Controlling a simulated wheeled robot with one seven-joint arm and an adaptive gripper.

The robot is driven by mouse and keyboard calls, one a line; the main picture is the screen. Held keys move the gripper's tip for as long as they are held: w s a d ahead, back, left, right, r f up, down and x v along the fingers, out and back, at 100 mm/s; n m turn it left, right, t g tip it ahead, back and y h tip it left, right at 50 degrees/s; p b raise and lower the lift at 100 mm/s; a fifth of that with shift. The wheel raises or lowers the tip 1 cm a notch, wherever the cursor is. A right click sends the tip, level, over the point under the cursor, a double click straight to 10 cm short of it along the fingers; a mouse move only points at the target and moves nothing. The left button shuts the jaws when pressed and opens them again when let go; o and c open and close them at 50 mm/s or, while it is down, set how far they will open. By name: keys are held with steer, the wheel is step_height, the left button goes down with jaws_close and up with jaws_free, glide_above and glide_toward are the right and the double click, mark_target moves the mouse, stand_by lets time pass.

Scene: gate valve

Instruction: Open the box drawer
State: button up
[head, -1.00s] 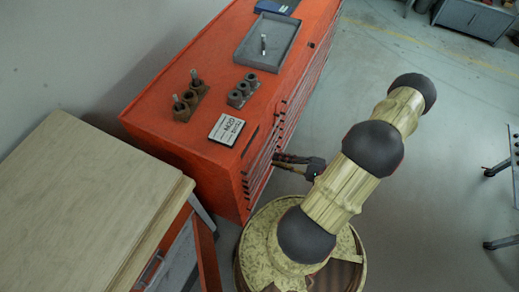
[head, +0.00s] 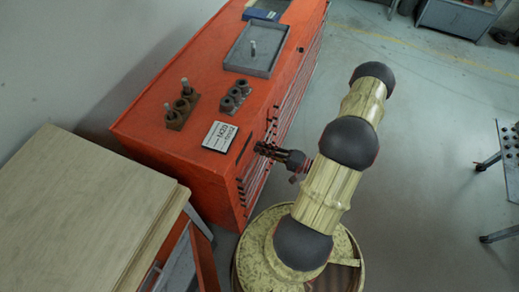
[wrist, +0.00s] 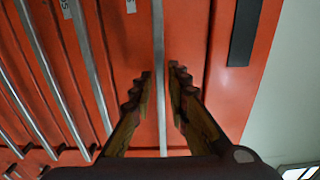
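The red drawer cabinet (head: 190,150) stands left of my arm in the head view, with its drawer fronts facing my arm. In the wrist view, the drawer fronts (wrist: 200,105) fill most of the picture, crossed by long silver handle strips. My gripper (head: 262,149) is at the near end of the cabinet's front, close to its upper edge. In the wrist view, my gripper (wrist: 162,72) has its two fingers apart, one on each side of a silver handle strip (wrist: 159,50). I cannot tell whether either finger touches it. No drawer visibly stands out.
On the cabinet top are a grey tray (head: 262,48), dark holders (head: 181,108) and a label card (head: 221,136). A wooden-topped bench (head: 80,205) stands at the left. The floor (head: 430,130) right of my arm is clear up to a table at the right edge.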

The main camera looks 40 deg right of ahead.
steer(key=shift+w+a, duration=0.2)
steer(key=shift+w, duration=0.3)
jaws_close()
stand_by(0.5)
